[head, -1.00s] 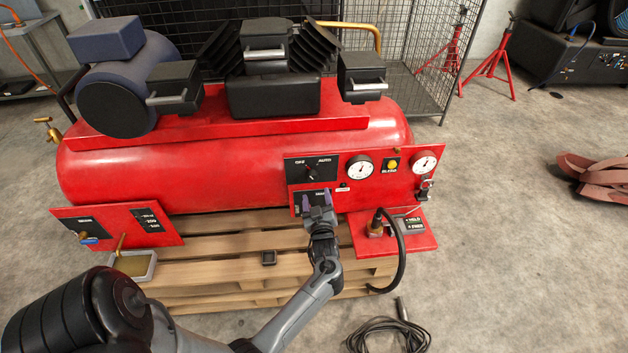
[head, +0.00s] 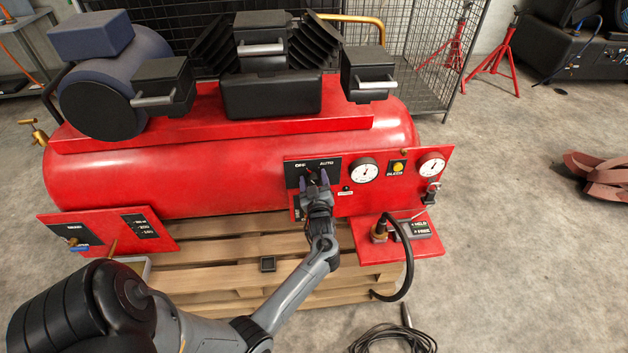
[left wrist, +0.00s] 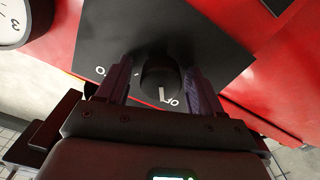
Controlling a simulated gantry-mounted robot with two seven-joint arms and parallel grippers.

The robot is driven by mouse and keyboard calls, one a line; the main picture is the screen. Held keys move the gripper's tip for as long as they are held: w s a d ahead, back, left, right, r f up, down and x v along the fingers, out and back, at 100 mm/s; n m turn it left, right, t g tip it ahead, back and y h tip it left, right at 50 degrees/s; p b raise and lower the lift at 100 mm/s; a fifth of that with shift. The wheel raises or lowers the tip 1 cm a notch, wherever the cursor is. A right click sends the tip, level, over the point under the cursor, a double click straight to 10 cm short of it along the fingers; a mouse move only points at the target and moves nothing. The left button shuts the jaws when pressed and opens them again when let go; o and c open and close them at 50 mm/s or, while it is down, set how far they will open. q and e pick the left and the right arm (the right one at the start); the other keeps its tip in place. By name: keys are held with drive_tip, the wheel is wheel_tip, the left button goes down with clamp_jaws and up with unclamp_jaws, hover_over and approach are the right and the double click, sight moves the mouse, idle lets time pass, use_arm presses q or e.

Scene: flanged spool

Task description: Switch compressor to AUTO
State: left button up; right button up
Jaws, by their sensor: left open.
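The compressor (head: 230,165) is a red tank with a black selector plate (head: 335,166) on its front panel, marked OFF on the left and AUTO on the right. My left gripper (head: 314,179) is at this plate, partly covering the dark selector knob. In the left wrist view the round black knob (left wrist: 160,77) sits between the two fingers of the left gripper (left wrist: 159,88). The fingers are apart, one on each side, with gaps visible to the knob. My right gripper is not in view.
Right of the plate are a white gauge (head: 364,172), a yellow button (head: 397,168) and a second gauge (head: 431,165). A red shelf with a black hose (head: 408,262) juts out below. The compressor stands on a wooden pallet (head: 240,245).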

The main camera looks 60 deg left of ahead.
use_arm(q)
drive_tip(key=shift+c, duration=0.7)
drive_tip(key=c, duration=0.9)
drive_tip(key=shift+r, duration=0.1)
